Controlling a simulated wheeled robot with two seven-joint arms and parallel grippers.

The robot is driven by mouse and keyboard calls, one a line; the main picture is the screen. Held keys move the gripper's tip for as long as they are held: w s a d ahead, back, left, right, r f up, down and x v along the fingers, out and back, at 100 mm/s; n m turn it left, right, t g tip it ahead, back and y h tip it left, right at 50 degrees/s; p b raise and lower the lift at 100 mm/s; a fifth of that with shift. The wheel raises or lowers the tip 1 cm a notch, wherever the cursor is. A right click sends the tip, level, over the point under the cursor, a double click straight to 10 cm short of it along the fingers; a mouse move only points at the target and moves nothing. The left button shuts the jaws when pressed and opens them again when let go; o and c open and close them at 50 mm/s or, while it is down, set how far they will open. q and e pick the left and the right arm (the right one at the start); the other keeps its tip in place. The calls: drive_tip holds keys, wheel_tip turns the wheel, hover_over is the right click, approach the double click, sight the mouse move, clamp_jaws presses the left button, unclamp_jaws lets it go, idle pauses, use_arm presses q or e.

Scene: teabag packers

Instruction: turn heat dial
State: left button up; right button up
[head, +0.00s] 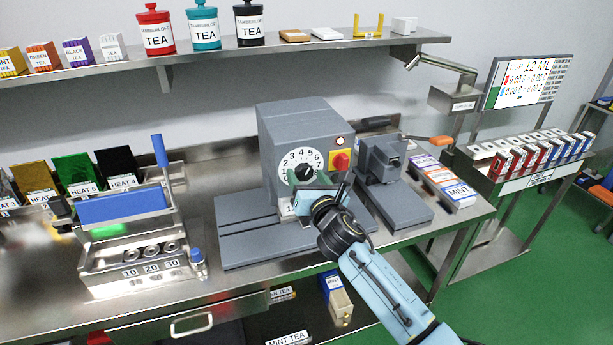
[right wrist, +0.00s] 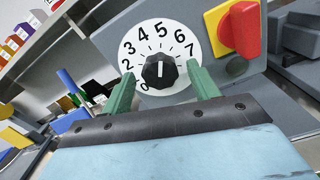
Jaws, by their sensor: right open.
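The heat dial (right wrist: 152,50) is a round white plate with black numbers on the front of a grey machine (head: 300,125). Its black knob (right wrist: 160,72) is in the middle, with a white line that runs nearly upright in the right wrist view, in line with the 5. In the head view the dial (head: 301,157) is partly covered by my gripper. My right gripper (right wrist: 162,89) is open in front of the dial, its green fingers apart on either side of the knob, with gaps visible. I cannot tell how deep the fingertips reach. My left gripper is out of view.
A red switch on a yellow plate (head: 340,160) sits right of the dial, near the right finger. A smaller grey press (head: 385,165) stands to the right. A metal rack with a blue bar (head: 120,205) stands left. A shelf (head: 210,54) with tea tins runs above.

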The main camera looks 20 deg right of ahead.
drive_tip(key=shift+w, duration=0.5)
drive_tip(key=c, duration=1)
drive_tip(key=shift+o, duration=0.2)
